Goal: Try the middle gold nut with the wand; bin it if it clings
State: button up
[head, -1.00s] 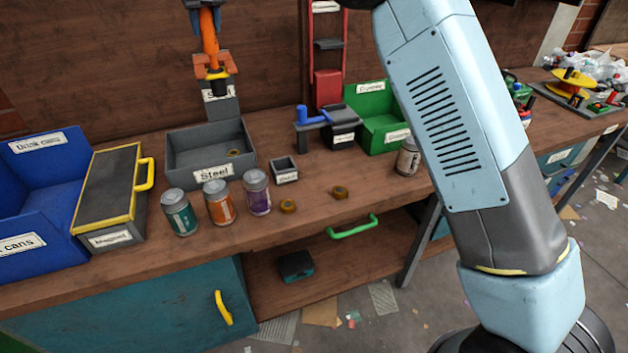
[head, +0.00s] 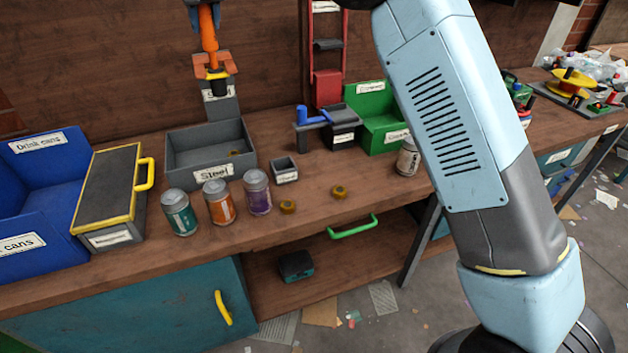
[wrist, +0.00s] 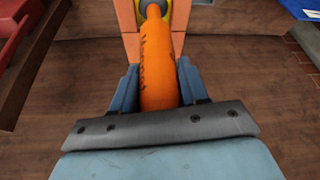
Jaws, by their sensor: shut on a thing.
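My gripper (wrist: 158,66) is shut on the orange wand (wrist: 157,45), its blue fingers on both sides of the handle. In the head view the wand (head: 208,38) is upright in its orange forked holder (head: 228,65), with a yellow collar and a dark tip below. Two gold nuts lie on the bench front: one (head: 288,207) right of the purple can, another (head: 339,192) farther right. A third gold nut (head: 235,153) is inside the grey Steel bin (head: 192,178). The wand's tip is hidden in the wrist view.
Teal (head: 179,213), orange (head: 219,203) and purple (head: 257,193) cans stand in front of the Steel bin. A small grey box (head: 284,170) is beside it. A blue bin (head: 45,185) and yellow-edged box (head: 110,195) are left; a green bin (head: 372,112) is right.

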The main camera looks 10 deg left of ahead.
jog(key=shift+f, duration=1.45)
